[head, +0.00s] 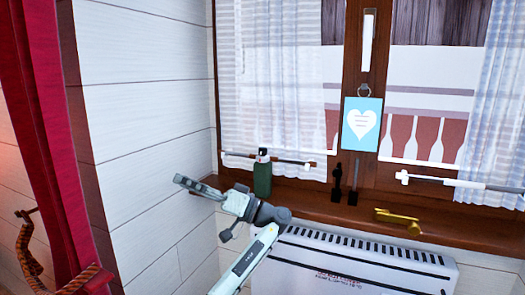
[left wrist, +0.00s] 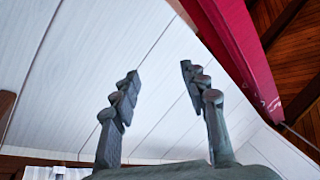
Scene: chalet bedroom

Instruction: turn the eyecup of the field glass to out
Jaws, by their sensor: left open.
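My left gripper (head: 196,188) is raised in front of the white plank wall, left of the window sill, and points left. In the left wrist view its two fingers (left wrist: 160,88) stand wide apart with nothing between them. A brass-coloured object (head: 398,221), which may be the field glass, lies on the window sill to the right, well away from the gripper. It is too small to make out an eyecup or its setting. My right gripper is in neither view.
A dark green bottle (head: 262,176) stands on the wooden sill (head: 310,203) near my left arm. Two dark upright objects (head: 354,184) stand mid-sill. A white heater (head: 350,262) is below. A blue heart card (head: 361,124) hangs at the window. A red curtain (head: 50,130) hangs at left.

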